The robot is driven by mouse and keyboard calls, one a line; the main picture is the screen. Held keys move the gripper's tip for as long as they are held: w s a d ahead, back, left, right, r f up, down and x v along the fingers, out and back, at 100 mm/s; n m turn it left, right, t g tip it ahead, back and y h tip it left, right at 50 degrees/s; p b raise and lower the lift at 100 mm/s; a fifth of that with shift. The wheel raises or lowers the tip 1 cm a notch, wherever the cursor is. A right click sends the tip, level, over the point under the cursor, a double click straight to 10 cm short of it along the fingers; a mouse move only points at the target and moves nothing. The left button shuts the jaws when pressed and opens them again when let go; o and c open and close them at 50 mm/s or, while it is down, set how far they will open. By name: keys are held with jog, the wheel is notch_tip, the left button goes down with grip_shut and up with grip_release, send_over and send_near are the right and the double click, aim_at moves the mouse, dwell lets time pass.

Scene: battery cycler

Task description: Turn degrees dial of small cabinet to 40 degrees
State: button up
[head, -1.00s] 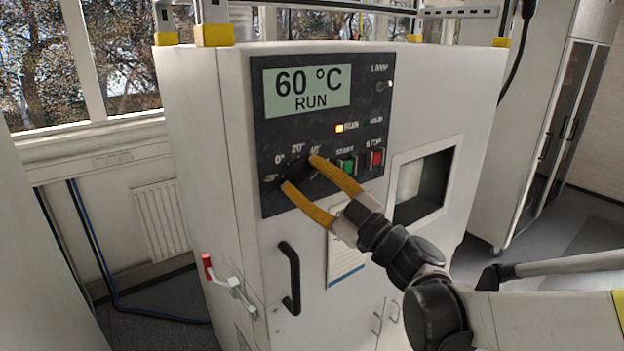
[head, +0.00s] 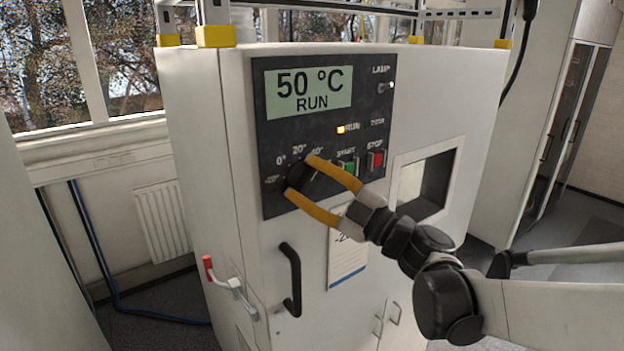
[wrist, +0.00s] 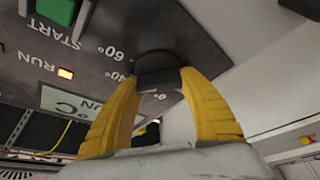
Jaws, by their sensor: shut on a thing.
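The small cabinet (head: 205,160) is white, with a dark control panel (head: 262,130) on its front. The display (head: 308,92) on the panel reads 50 °C and RUN. The black degrees dial (head: 302,174) sits low on the panel, with 0°, 20° and 40° marks around it. It also shows in the wrist view (wrist: 157,68), near a 60° mark. My gripper (head: 300,176) has its two yellow fingers closed on either side of the dial. The fingers also show in the wrist view (wrist: 157,85). The dial's pointer is hidden.
A green START button (head: 347,166) and a red STOP button (head: 375,159) sit close right of my fingers. The lamp switch (head: 386,86) is at upper right. A black handle (head: 291,279) and a red-tipped lever (head: 222,280) stick out below.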

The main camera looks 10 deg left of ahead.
jog(key=o, duration=1.2)
jog(key=v, duration=1.2)
jog(key=shift+w, duration=0.1)
